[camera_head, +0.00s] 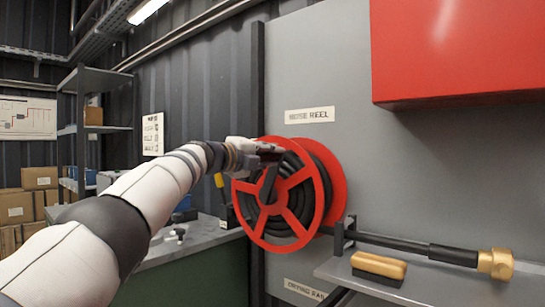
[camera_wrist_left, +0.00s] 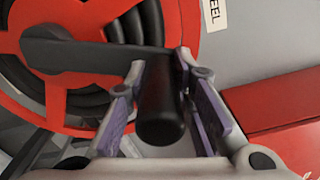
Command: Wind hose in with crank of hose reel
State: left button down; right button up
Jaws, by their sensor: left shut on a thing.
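The red hose reel (camera_head: 297,222) is mounted on the grey panel, below a "HOSE REEL" label. Black hose (camera_head: 322,168) lies wound on its drum. A dark crank arm (camera_head: 269,184) runs up from the hub across the front of the reel. It also shows in the left wrist view (camera_wrist_left: 88,55), ending at a black crank handle (camera_wrist_left: 160,118). My left gripper (camera_head: 266,149) is at the top of the reel, shut on this handle, with a finger on each side of it in the left wrist view (camera_wrist_left: 162,72). The gripper hides most of the handle in the head view.
A shelf (camera_head: 450,289) to the right carries a brush (camera_head: 379,268) and a black pipe with a brass nozzle (camera_head: 495,263). A red cabinet (camera_head: 460,50) hangs at upper right. A workbench (camera_head: 190,245) with small items stands left of the reel. Cardboard boxes (camera_head: 40,178) stand far left.

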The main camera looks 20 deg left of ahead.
pick_arm(q)
jog(key=shift+s+d+m, duration=0.1)
jog(key=shift+d+m, duration=0.2)
pick_arm(e)
jog(key=shift+s+d, duration=0.2)
jog(key=shift+d, duration=0.1)
pick_arm(q)
jog(key=c, duration=1.4)
grip_release()
jog(key=shift+o, duration=0.2)
jog(key=shift+f, duration=0.1)
jog(key=shift+s+a+r, duration=0.2)
jog(key=shift+a, duration=0.15)
jog(key=v, duration=1.1)
jog(key=shift+s+d, duration=0.2)
jog(key=shift+s, duration=0.1)
